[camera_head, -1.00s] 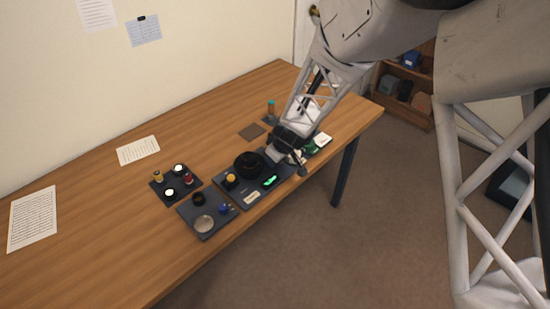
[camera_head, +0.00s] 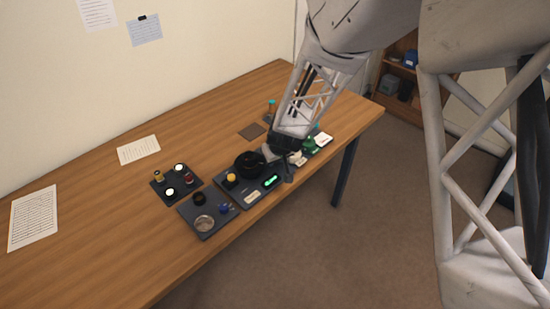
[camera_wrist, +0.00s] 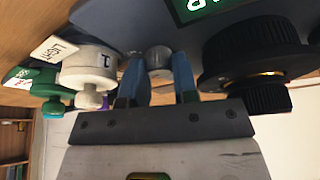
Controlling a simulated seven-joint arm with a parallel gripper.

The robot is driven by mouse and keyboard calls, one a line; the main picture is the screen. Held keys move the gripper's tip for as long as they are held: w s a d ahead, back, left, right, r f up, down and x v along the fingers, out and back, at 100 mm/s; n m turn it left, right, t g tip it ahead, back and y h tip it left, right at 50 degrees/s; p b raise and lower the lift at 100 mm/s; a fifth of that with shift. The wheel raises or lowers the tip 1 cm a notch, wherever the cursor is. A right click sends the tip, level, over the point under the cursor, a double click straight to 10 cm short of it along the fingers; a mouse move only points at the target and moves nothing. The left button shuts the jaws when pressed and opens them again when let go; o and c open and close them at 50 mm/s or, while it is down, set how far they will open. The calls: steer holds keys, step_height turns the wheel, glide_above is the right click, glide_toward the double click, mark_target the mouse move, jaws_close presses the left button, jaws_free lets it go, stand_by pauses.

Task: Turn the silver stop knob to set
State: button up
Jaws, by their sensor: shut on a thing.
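In the wrist view the silver stop knob (camera_wrist: 158,54) sits at the edge of a dark plate (camera_wrist: 120,22). My gripper (camera_wrist: 158,72) has its two blue fingers on either side of the knob and is shut on it. The fingers and the near body of the gripper cover the knob's lower part, and I cannot read its setting. In the head view my gripper (camera_head: 285,160) is low over the right part of the dark plate (camera_head: 238,197). The knob is hidden there behind the arm.
A black ring-shaped part (camera_wrist: 255,50) stands close right of the fingers. A pale round part (camera_wrist: 88,66) and a green part (camera_wrist: 35,80) stand close left. The back table is mostly clear.

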steer(key=shift+m+h, duration=0.4)
steer(key=shift+m, duration=0.4)
stand_by(0.5)
steer(key=o, duration=0.9)
steer(key=shift+o, duration=0.2)
steer(key=shift+r, duration=0.1)
steer(key=v, duration=0.7)
steer(key=shift+s+r, duration=0.2)
steer(key=shift+r, duration=0.15)
steer(key=shift+d, duration=0.1)
